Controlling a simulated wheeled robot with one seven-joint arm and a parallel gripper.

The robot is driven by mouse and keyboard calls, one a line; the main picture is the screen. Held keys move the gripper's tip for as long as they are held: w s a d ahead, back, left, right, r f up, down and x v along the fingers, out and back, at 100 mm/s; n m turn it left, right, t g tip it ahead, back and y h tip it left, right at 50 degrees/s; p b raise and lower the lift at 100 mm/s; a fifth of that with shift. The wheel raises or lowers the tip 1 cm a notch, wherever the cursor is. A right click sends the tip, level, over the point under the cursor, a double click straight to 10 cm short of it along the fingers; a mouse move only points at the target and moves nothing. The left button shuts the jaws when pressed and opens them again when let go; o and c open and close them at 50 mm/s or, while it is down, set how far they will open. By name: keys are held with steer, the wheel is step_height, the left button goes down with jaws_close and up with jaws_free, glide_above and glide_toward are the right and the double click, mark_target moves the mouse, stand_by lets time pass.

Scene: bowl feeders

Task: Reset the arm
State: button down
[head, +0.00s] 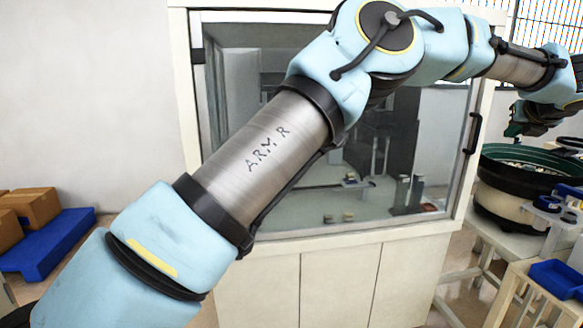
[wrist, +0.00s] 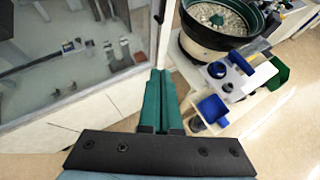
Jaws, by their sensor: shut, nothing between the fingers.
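My arm stretches across the head view from the lower left to the upper right. My gripper (head: 514,130) is at the far right of that view, partly cut by its own wrist, above the left rim of a bowl feeder (head: 500,192). In the wrist view my gripper (wrist: 161,72) shows two green fingers lying together, with nothing between them. It is in the air, pointing past the glass cabinet toward the bowl feeder (wrist: 200,50), and touches nothing that I can see.
A glass-fronted cabinet (head: 290,285) stands in the middle behind my arm. A white stand (wrist: 240,85) with a blue ring and a blue bin (wrist: 213,109) are right of the gripper. Cardboard boxes (head: 38,204) sit on a blue platform (head: 48,245) at left.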

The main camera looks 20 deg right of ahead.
steer(key=w+a+r+m+t+h, duration=0.1)
steer(key=w+a+r+m, duration=0.1)
steer(key=w+a+m, duration=0.45)
steer(key=w+a+r+m+t+h, duration=0.1)
steer(key=w+a+m, duration=0.25)
steer(key=w, duration=0.55)
steer(key=w+a+f+m+g+y, duration=0.1)
steer(key=w+a+f+m, duration=0.35)
steer(key=a, duration=0.45)
steer(key=w+a+f+m+g, duration=0.1)
steer(key=w+a+f+m, duration=0.2)
steer(key=w+a+m, duration=0.45)
steer(key=s+a+f+m+g+y, duration=0.1)
steer(key=a+f+y, duration=0.15)
steer(key=a, duration=0.65)
steer(key=s+a+f+m+g+y, duration=0.1)
steer(key=a+f, duration=0.3)
steer(key=a, duration=0.5)
steer(key=s+a+f+m+g+y, duration=0.1)
steer(key=s+a+f, duration=0.2)
steer(key=a, duration=0.7)
steer(key=s+a+f+m+g+y, duration=0.2)
steer(key=s+a+f, duration=0.1)
steer(key=s+a, duration=0.5)
steer(key=s+a+f+m+g+y, duration=0.2)
steer(key=s+a, duration=0.4)
steer(key=a, duration=0.7)
steer(key=shift+a+f, duration=0.3)
steer(key=shift+f, duration=0.35)
